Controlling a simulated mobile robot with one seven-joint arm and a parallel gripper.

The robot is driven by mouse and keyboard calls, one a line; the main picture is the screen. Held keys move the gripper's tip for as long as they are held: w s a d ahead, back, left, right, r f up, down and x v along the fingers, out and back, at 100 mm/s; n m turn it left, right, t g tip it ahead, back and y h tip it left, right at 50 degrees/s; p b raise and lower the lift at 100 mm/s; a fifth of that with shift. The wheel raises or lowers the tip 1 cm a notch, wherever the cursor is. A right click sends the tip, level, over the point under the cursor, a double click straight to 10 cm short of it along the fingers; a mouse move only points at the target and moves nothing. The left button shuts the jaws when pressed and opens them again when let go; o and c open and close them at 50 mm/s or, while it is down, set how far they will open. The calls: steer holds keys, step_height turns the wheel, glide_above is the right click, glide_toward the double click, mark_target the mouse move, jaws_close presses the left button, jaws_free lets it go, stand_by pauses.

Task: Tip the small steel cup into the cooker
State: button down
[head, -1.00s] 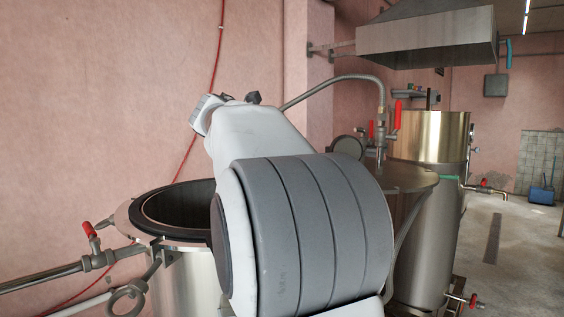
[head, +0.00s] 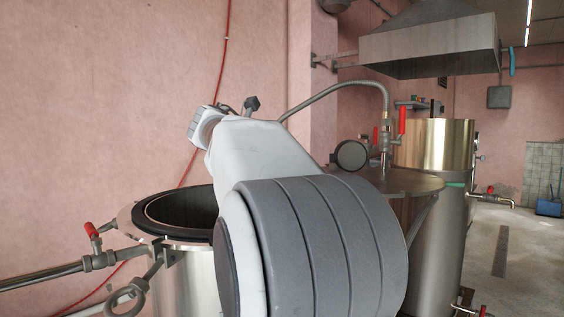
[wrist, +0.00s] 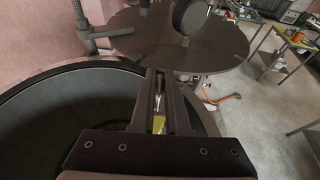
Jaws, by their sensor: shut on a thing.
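The cooker (head: 188,275) is an open steel vessel with a dark rim, at the lower left of the head view. In the wrist view its dark, round opening (wrist: 50,105) fills the left side. My gripper (wrist: 160,76) reaches out over the cooker's right rim, its two dark fingers close together. It is shut on the small steel cup (wrist: 158,101), of which only a narrow bright sliver shows between the fingers. The cup's tilt and contents cannot be told. My arm hides the gripper and the cup in the head view.
A pipe with a red-handled valve (head: 91,230) joins the cooker's left side. Open floor (head: 515,250) lies far right.

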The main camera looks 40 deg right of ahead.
steer(key=shift+f+b, duration=0.1)
steer(key=shift+b, duration=0.2)
steer(key=shift+s+a+f+t+h+b, duration=0.15)
steer(key=shift+a+h+b, duration=0.55)
steer(key=shift+b, duration=1.35)
steer(key=shift+s+a+f+t+h+b, duration=0.15)
steer(key=shift+a+t+h+b, duration=0.2)
steer(key=shift+h+b, duration=1.1)
steer(key=shift+a+r+y+b, duration=0.2)
steer(key=shift+y+b, duration=0.25)
steer(key=shift+b, duration=0.3)
steer(key=shift+f+b, duration=0.1)
steer(key=shift+b, duration=0.4)
steer(key=shift+s+a+t+h+b, duration=0.2)
steer(key=shift+a+h+b, duration=0.45)
steer(key=shift+b, duration=1)
steer(key=shift+s+a+t+h+b, duration=0.2)
steer(key=shift+a+h+b, duration=0.45)
steer(key=shift+b, duration=1)
steer(key=shift+d, duration=0.25)
